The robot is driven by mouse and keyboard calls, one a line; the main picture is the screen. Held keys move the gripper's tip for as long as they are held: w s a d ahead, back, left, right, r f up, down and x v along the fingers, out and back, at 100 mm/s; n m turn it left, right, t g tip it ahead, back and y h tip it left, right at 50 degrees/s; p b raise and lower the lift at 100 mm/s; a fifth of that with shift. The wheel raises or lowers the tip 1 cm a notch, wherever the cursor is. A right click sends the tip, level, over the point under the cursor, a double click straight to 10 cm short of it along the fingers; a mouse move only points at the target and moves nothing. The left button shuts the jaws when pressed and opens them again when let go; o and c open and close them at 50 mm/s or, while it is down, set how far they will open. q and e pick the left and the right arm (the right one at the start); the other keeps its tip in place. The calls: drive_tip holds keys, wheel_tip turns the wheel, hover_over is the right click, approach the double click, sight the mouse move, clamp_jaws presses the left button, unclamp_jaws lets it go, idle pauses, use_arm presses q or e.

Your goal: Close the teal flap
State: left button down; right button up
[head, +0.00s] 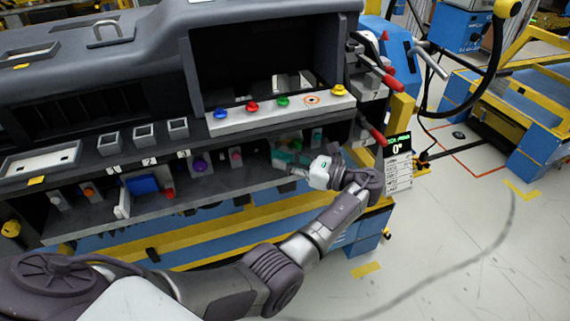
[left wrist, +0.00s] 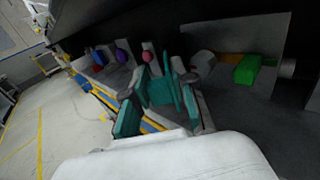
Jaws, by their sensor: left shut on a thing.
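The teal flap (head: 283,156) sits on the lower shelf of the dashboard module, right of its middle, partly hidden by my left gripper. In the left wrist view, teal panels (left wrist: 160,92) stand between and around the fingers. My left gripper (head: 298,160) reaches the flap from the front right and is shut on it. The exact contact is dark and partly hidden. My right gripper is in neither view.
Beside the flap are a pink knob (head: 236,155), a purple knob (head: 200,165) and a green block (head: 316,137). Coloured buttons (head: 252,106) line the ledge above. A sign (head: 398,150) reading 0° stands at right. Floor at right is partly clear.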

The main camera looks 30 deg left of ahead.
use_arm(q)
drive_tip(key=shift+s+f, duration=0.1)
drive_tip(key=c, duration=1)
unclamp_jaws()
drive_tip(key=shift+s+a, duration=0.1)
drive_tip(key=d, duration=0.7)
drive_tip(key=shift+w+d, duration=0.25)
drive_tip(key=shift+w, duration=0.05)
drive_tip(key=shift+c, duration=0.4)
